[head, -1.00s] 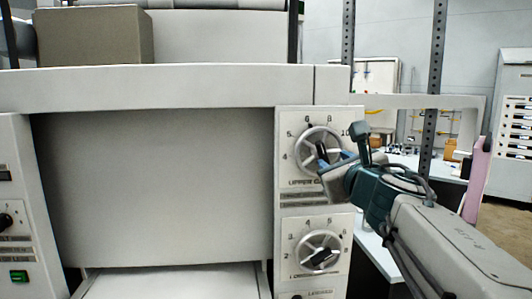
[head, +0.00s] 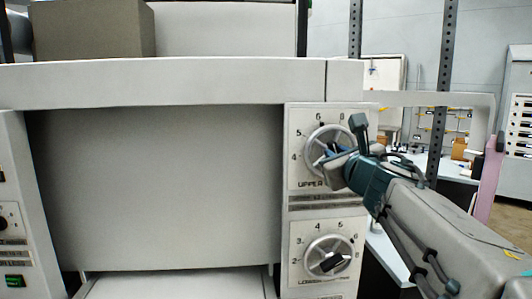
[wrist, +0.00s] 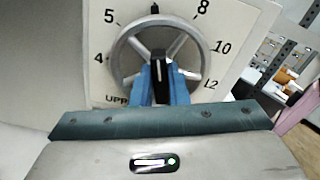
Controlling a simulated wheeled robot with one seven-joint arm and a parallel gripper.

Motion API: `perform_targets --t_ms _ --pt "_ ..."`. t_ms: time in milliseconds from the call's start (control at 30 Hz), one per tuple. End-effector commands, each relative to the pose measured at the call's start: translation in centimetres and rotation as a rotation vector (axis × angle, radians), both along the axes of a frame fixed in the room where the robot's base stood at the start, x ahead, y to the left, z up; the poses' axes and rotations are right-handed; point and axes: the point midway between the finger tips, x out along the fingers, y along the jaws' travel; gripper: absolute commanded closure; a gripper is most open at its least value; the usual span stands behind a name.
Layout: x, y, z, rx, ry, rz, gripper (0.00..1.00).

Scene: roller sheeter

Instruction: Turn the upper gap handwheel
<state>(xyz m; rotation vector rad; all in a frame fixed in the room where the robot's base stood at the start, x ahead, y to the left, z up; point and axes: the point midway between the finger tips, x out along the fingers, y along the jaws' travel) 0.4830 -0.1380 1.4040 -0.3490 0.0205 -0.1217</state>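The upper gap handwheel (head: 309,146) is a grey spoked wheel with a black grip, on the white panel at the right of the machine. In the wrist view the wheel (wrist: 122,52) is upright before me, inside a dial with several numbers. Its black grip (wrist: 160,75) stands between the blue fingers of my gripper (wrist: 160,84), which lie close on both sides with no clear gap. In the head view my gripper (head: 333,150) reaches the wheel from the right and hides its right part.
The lower handwheel (head: 312,262), with a similar black grip, sits just below on the same panel. A grey overhang (head: 170,84) runs above the panel. A perforated post (head: 440,90) and a bench (head: 388,246) stand to the right.

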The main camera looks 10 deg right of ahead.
Motion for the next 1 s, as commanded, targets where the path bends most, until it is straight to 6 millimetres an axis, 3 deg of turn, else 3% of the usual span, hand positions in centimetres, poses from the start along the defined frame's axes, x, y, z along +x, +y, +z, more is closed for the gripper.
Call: perform_targets --t_ms 467,1000 --pt "-0.02 -0.13 -0.02 0.119 -0.013 -0.002 1.00" --pt "-0.03 -0.33 0.02 0.601 -0.072 0.000 1.00"
